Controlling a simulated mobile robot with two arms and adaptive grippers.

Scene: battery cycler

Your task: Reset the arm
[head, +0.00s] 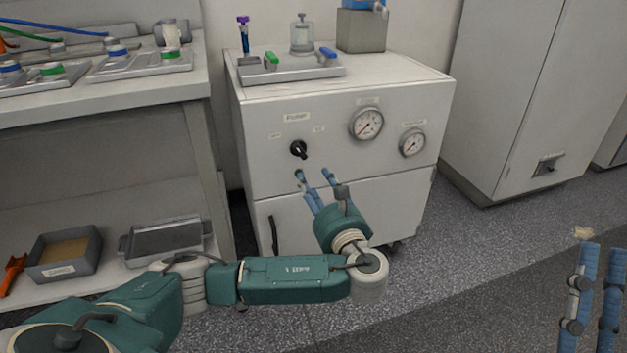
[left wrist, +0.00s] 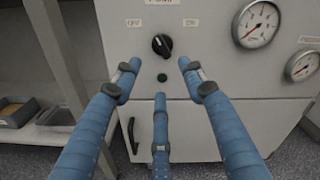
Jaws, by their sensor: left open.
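My left arm reaches in from the left in the head view. Its left gripper (head: 315,178) is open and empty, in front of the white pump cabinet (head: 262,118). The left wrist view shows its three blue fingers (left wrist: 158,76) spread apart, with nothing between them. A black knob (head: 298,149) sits just above the fingertips; it also shows in the left wrist view (left wrist: 161,44), between OFF and ON labels.
Two gauges (head: 366,124) (head: 413,143) are on the cabinet's front, right of the knob. A tray (head: 300,72) with bottles and clips stands on top. A bench (head: 100,100) is at the left, with bins on its lower shelf.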

